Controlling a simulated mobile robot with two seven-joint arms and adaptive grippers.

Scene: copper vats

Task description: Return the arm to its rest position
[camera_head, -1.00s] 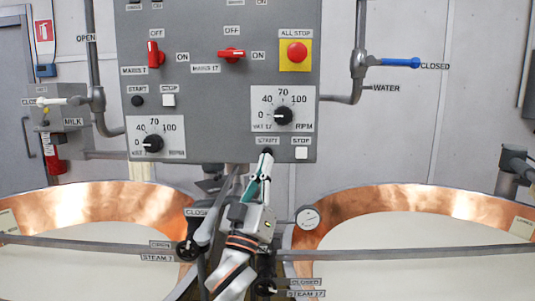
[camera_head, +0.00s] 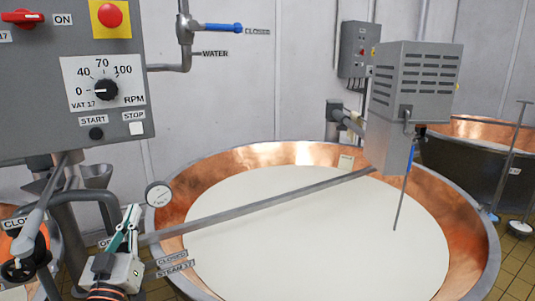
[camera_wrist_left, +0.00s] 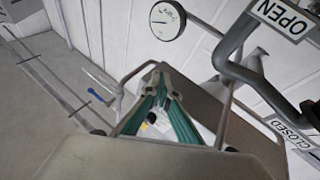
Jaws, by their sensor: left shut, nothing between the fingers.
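My left gripper (camera_head: 128,212) is at the lower left of the head view, with its slim green and grey fingers pointing up. The fingers are together and empty. They are below the grey control panel (camera_head: 25,140) and left of the round pressure gauge (camera_head: 159,194), apart from the panel's START button (camera_head: 96,133). In the left wrist view, my left gripper (camera_wrist_left: 160,70) shows its fingers meeting at the tips, with the gauge (camera_wrist_left: 167,20) beyond. My right gripper is in neither view.
A large copper vat (camera_head: 480,240) of white liquid fills the middle and right. A metal bar (camera_head: 260,205) crosses it. A grey motor box (camera_head: 415,95) hangs above its right side. Pipes and a black-knobbed steam valve (camera_head: 22,268) stand close at the left gripper's left.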

